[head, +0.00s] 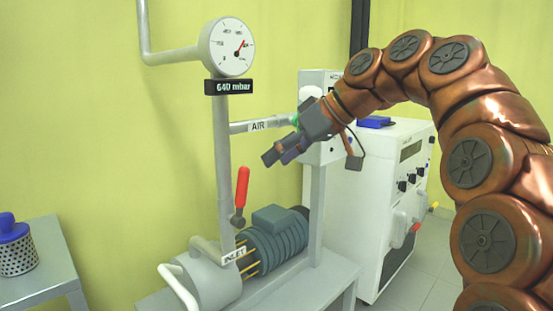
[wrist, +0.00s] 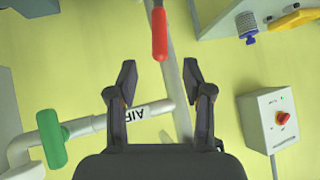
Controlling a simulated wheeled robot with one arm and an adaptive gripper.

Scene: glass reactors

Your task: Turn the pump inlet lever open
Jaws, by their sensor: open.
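The pump inlet lever (head: 242,187) has a red handle standing nearly upright above the pipe labelled INLET (head: 234,254), beside the pump (head: 275,240). In the wrist view the red handle (wrist: 159,35) shows at the top, beyond the fingertips and lined up with the gap between them. My gripper (head: 276,156) is open and empty, up and to the right of the lever in the head view, near the AIR pipe. The wrist view shows both fingers of my gripper (wrist: 158,76) spread apart, not touching the lever.
The AIR pipe (head: 262,125) runs right from the vertical pipe under a gauge (head: 226,47) and a 640 mbar display (head: 229,87). A green handle (wrist: 50,138) is on the AIR pipe. A white cabinet (head: 375,200) stands right; a side table (head: 35,262) stands left.

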